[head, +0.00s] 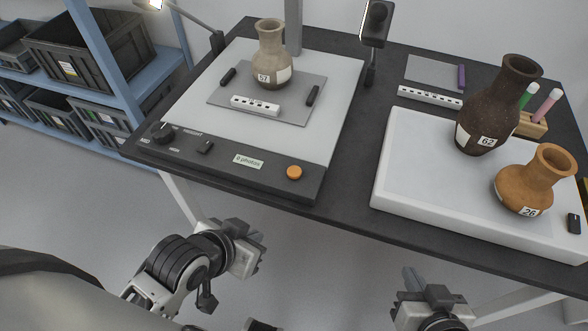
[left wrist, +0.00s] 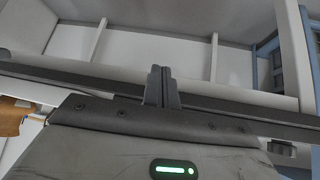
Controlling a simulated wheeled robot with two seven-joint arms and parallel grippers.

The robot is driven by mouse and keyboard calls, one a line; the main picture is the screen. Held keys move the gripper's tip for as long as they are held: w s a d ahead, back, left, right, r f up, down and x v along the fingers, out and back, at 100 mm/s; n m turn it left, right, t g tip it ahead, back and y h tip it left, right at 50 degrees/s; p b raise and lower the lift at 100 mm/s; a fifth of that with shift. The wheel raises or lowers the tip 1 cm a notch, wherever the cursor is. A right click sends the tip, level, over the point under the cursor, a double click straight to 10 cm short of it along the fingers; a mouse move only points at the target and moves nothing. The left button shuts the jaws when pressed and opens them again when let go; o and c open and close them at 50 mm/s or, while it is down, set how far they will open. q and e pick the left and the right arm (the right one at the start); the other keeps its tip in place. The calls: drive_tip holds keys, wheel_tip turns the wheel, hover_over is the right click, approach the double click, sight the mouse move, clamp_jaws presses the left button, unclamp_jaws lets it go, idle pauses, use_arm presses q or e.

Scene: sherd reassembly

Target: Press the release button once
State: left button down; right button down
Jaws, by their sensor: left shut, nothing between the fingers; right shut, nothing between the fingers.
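The likely release button is a round orange button (head: 294,173) at the right end of the black control panel (head: 225,160) along the front of the photo stand. A small label (head: 248,161) reading "9 photos", or a similar figure, sits left of it. My left gripper (head: 258,262) is shut and empty, in front of the table edge and below the panel. In the left wrist view its shut fingers (left wrist: 161,88) show against the table's underside. My right gripper (head: 412,280) is shut and empty in front of the table, below the white tray. Neither gripper touches the button.
A grey-beige vase (head: 271,55) labelled 57 stands on the stand's grey mat (head: 290,108) beside a scale bar (head: 255,105). A black knob (head: 162,132) and a switch (head: 205,147) are on the panel. Right, a padded white tray (head: 415,165) holds a dark vase (head: 490,110) and an orange vase (head: 530,185).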

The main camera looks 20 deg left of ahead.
use_arm(q)
wheel_tip(320, 180, up, 3)
drive_tip(key=m+g, duration=0.2)
wheel_tip(320, 180, up, 15)
drive_tip(key=m+h, duration=0.5)
drive_tip(key=m, duration=1.1)
hover_over(288, 171)
drive_tip(key=shift+r+b, duration=0.2)
drive_tip(key=shift+b, duration=0.15)
